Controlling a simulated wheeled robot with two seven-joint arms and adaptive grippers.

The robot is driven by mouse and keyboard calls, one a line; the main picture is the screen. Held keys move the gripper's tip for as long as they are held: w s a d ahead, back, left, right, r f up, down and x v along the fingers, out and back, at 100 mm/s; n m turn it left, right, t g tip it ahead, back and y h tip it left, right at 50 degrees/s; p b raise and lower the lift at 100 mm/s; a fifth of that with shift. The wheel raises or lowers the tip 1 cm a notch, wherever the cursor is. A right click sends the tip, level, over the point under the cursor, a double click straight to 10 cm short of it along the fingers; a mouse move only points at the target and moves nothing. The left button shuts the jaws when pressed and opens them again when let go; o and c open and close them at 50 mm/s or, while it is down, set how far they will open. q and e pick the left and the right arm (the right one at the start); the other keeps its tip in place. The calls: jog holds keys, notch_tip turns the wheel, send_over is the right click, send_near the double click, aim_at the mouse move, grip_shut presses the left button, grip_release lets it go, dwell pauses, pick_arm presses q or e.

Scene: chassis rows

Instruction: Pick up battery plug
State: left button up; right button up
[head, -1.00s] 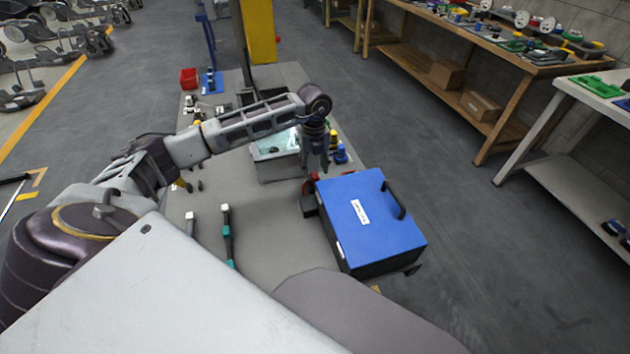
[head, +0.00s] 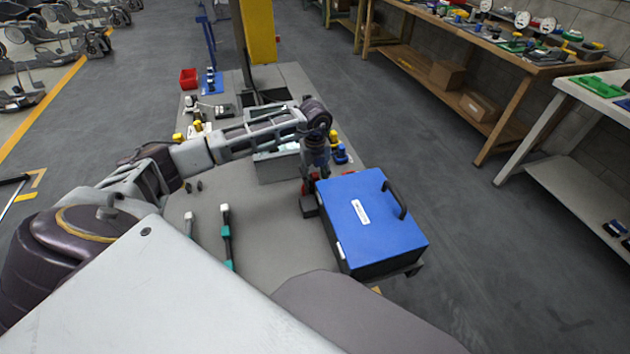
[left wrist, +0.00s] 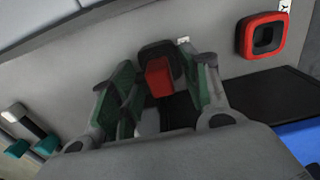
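The battery plug, a black piece with a red block, shows in the left wrist view (left wrist: 158,78) between my left gripper's fingers. My left gripper (head: 309,185) points down beside the left edge of the blue case (head: 365,235). In the left wrist view its green-padded fingers (left wrist: 160,85) stand apart on either side of the plug. A gap shows on the left; on the right the finger is very close, and I cannot tell whether it touches. In the head view the gripper largely hides the plug. My right gripper is not in view.
The blue case has a black handle (head: 394,200). A grey bin (head: 278,167) stands behind the gripper. Two teal-and-black tools (head: 227,238) lie to the left. The grey table between is mostly clear.

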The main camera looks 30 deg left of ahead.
aim_at(315, 175)
pick_arm(q)
grip_shut()
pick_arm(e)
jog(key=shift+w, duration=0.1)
pick_arm(q)
jog(key=shift+r, duration=0.1)
